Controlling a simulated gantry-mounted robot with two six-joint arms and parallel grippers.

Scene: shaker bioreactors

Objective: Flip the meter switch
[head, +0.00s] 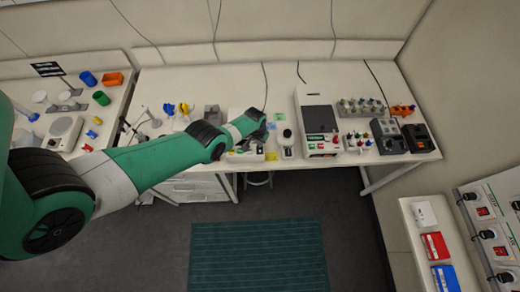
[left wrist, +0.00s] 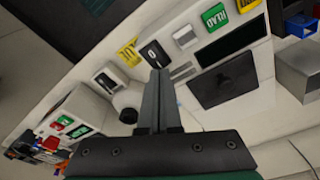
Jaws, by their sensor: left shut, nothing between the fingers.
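The meter is a white box with a dark panel, a green READ label and yellow labels. It fills the upper right of the left wrist view (left wrist: 238,48). In the head view (head: 238,157) it is partly hidden under my left arm. A small black-and-white switch (left wrist: 155,54) sits on its face beside a yellow label. My left gripper (left wrist: 160,75) is shut and empty, its fingertips just below the switch in the picture; I cannot tell whether they touch it. In the head view the left gripper (head: 262,128) is over the meter. The right gripper is not in view.
A white instrument with a dark lid (head: 316,115) stands right of the meter, with a small white device (head: 285,135) between them. Racks of bottles (head: 360,107) and black devices (head: 388,136) are farther right. A green mat (head: 258,255) lies on the open floor.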

